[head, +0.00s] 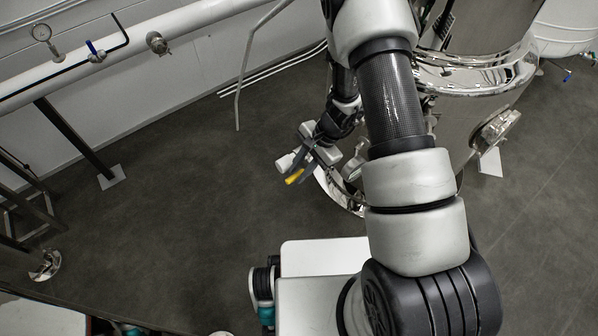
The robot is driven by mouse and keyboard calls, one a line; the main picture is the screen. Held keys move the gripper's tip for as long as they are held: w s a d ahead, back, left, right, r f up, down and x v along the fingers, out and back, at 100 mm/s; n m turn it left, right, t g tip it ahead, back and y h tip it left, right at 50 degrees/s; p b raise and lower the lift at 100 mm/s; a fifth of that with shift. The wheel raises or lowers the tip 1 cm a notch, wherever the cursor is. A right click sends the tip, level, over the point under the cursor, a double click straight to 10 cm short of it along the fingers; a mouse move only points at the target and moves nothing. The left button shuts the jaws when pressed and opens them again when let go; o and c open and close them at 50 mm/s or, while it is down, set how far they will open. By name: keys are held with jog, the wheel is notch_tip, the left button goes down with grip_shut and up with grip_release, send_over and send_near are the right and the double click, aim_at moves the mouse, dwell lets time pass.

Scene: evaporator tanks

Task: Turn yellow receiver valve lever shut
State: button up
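The yellow valve lever (294,177) shows as a small yellow piece low on the near side of the shiny steel tank (450,105). My gripper (303,165) is at the lever, with its dark fingers right beside the yellow piece. The fingers overlap the lever in this view, so I cannot tell whether they touch it or close on it. The valve body and most of the lever are hidden behind my gripper and arm.
A round flanged fitting (497,126) sticks out from the tank's right side. A thin grey pipe (242,75) hangs left of my gripper.

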jog(key=shift+a+f, duration=0.1)
jog(key=shift+f, duration=0.05)
grip_shut()
